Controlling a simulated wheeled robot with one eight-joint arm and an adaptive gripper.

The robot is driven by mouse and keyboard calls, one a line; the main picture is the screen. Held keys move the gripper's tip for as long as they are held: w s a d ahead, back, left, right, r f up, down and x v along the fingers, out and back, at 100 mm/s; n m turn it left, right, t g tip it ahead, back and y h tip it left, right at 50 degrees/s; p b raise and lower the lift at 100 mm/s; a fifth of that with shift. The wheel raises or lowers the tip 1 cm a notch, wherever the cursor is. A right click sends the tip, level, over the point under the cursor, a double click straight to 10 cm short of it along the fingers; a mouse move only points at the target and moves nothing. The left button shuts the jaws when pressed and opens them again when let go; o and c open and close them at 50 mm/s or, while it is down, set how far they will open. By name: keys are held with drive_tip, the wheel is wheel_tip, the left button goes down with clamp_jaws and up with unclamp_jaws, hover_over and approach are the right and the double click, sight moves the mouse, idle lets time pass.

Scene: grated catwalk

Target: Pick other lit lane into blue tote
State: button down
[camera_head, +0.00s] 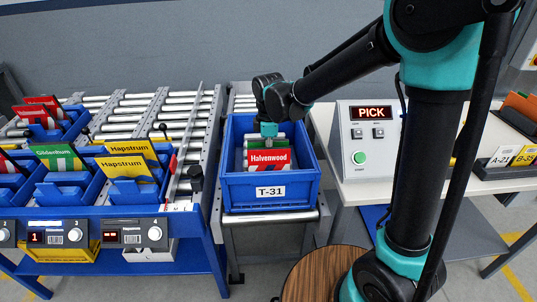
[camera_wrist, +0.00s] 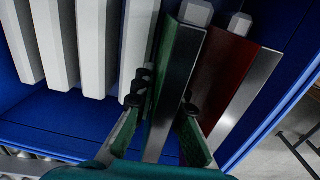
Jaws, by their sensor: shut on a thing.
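The blue tote (camera_head: 268,195), labelled T-31, stands on a roller stand in the middle of the head view. My gripper (camera_wrist: 162,115) reaches into it from above and is shut on a green upright piece (camera_wrist: 176,75) with a dark metallic edge. A red Halvenwood card (camera_head: 268,160) stands upright at the tote's front; a red piece (camera_wrist: 220,75) is right beside the held one in the wrist view. Green Gilderstrum cards (camera_head: 58,156) and yellow Hapstrum cards (camera_head: 127,168) stand in blue bins at left. A red digit is lit on the display (camera_head: 36,238) below the green cards.
Several pale upright slabs (camera_wrist: 85,45) stand in the tote, left of the held piece. The control box (camera_head: 367,140) at right reads PICK and has a green button. The inclined roller rack (camera_head: 145,105) is at left. The tote's walls are close around my gripper.

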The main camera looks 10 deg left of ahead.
idle(0.3)
drive_tip(key=c, duration=1.1)
unclamp_jaws()
drive_tip(key=shift+r, duration=0.1)
drive_tip(key=shift+r, duration=3.95)
